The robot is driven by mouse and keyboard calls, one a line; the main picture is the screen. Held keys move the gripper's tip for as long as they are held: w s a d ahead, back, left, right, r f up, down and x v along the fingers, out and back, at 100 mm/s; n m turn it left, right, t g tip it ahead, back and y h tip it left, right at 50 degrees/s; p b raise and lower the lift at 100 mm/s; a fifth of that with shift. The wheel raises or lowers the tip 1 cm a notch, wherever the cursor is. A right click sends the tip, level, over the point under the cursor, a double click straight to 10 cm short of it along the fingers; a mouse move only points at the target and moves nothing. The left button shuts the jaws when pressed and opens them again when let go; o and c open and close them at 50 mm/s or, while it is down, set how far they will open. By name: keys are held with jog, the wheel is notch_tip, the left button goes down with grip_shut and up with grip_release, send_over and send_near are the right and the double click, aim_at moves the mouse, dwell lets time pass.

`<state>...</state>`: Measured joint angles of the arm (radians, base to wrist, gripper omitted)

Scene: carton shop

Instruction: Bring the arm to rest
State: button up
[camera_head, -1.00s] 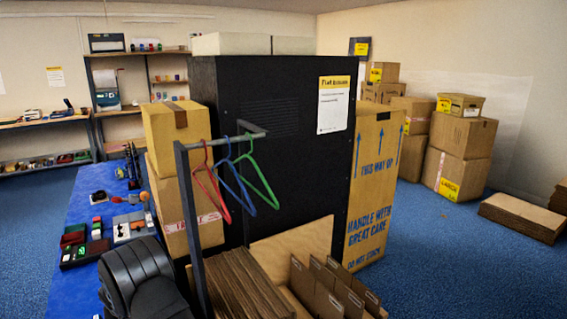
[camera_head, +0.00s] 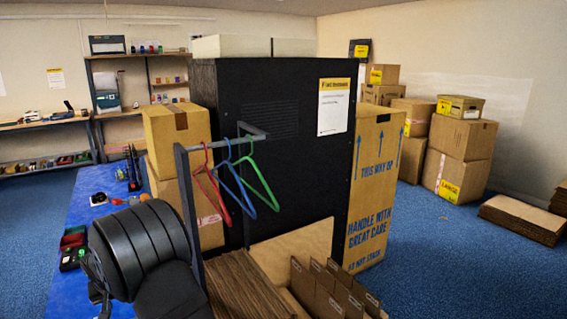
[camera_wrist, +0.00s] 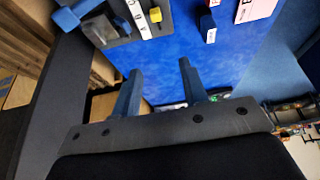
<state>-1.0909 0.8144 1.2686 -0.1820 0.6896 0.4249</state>
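My gripper (camera_wrist: 160,66) shows in the wrist view, with its two blue fingers apart and nothing between them. Beyond the fingers lies the blue bench top (camera_wrist: 175,55), with a grey block with lettered labels and a yellow knob (camera_wrist: 150,20) at the upper left. A small dark blue piece with a white label (camera_wrist: 208,27) and a pink labelled box (camera_wrist: 257,9) are at the upper right. In the head view my dark arm covers part of the bench at the lower left; the gripper itself cannot be made out there.
A grey rail (camera_head: 187,210) with red, blue and green hangers (camera_head: 262,185) stands close right of my arm. Behind it are stacked cartons (camera_head: 175,130) and a black cabinet (camera_head: 280,120). Flat cardboard (camera_head: 245,285) lies at the lower middle. Blue floor is open at the right (camera_head: 450,260).

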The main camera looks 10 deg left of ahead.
jog(key=d+r, duration=0.3)
jog(key=d, duration=0.2)
jog(key=shift+w+r+g, duration=0.25)
jog(key=shift+g, duration=0.05)
jog(key=shift+d, duration=0.1)
jog(key=shift+o, duration=0.7)
jog(key=o, duration=1.2)
jog(key=s+r, duration=0.2)
jog(key=s, duration=0.1)
jog(key=s+r, duration=0.2)
jog(key=shift+a+r, duration=0.1)
jog(key=shift+a, duration=0.2)
jog(key=x, duration=0.9)
jog(key=shift+w+a+f, duration=0.1)
jog(key=shift+w+f, duration=0.2)
jog(key=v, duration=1)
jog(key=shift+s, duration=0.25)
